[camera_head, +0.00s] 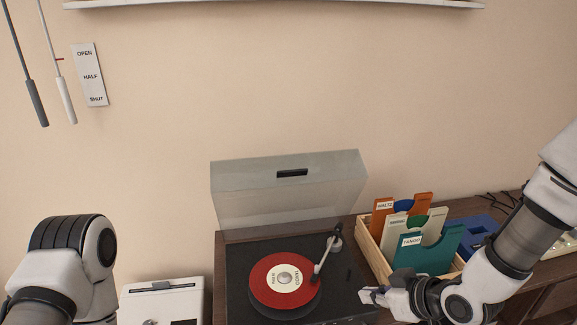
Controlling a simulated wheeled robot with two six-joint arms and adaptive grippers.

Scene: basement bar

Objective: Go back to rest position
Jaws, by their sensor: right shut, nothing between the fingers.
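My right gripper (373,296) is shut and empty. It is just right of the turntable (240,290) in the picture, near its right edge and in front of the record crate; I cannot tell whether it touches anything. My right arm comes in from the right edge. At the left, part of my left arm shows, but its gripper is out of view. The turntable's clear lid (290,195) stands open. A red record (284,279) with a cream label lies on the platter. The tonearm (327,255) reaches over the record's right side; whether its needle touches cannot be told.
A wooden crate (372,250) with labelled orange, cream and green sleeves stands right of the turntable. A blue tray (478,232) lies beyond it, partly behind my right arm. A white box (160,303) stands left. Two rods hang by a wall sign (90,75). A shelf (270,2) runs above.

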